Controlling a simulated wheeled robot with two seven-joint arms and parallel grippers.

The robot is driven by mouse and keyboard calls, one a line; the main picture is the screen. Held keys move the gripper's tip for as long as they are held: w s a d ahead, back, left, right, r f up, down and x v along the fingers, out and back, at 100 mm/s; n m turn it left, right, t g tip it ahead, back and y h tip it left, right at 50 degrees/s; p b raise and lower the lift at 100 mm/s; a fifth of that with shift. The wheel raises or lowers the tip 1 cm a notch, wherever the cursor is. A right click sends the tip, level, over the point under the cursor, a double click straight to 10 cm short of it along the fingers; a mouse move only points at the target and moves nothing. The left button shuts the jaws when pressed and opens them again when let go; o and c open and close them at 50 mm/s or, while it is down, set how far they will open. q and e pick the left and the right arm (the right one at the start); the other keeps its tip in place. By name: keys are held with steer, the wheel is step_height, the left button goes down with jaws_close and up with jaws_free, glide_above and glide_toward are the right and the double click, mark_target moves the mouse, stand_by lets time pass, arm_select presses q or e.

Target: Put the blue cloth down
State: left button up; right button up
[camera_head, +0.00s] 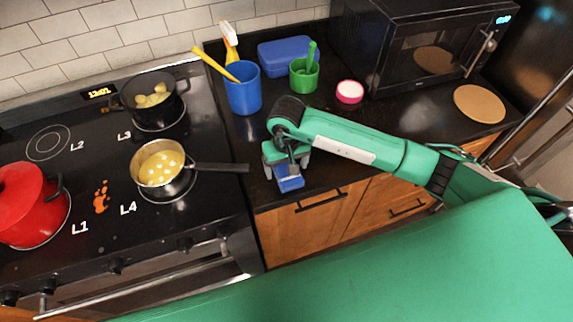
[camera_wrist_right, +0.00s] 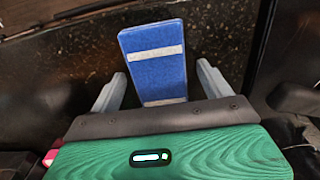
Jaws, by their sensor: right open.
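The blue cloth (camera_wrist_right: 157,75), a flat folded rectangle with pale stripes, lies on the dark counter in the right wrist view. In the head view the cloth (camera_head: 290,184) shows at the counter's front edge, just below my right gripper. My right gripper (camera_wrist_right: 160,90) is open, with one finger on each side of the cloth and a visible gap to it on both sides. In the head view my right gripper (camera_head: 287,165) points down and partly hides the cloth. My left gripper is not in view.
A pan with a long handle (camera_head: 160,166) stands on the stove to the left, its handle (camera_head: 222,167) reaching toward the counter. A blue cup (camera_head: 243,90), green cup (camera_head: 304,76) and pink-rimmed bowl (camera_head: 349,92) stand behind. A microwave (camera_head: 430,50) is at back right.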

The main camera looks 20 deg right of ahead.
mark_target(286, 168)
steer(key=shift+r, duration=0.25)
step_height(286, 168, up, 12)
steer(key=b, duration=0.4)
steer(key=shift+f, duration=0.2)
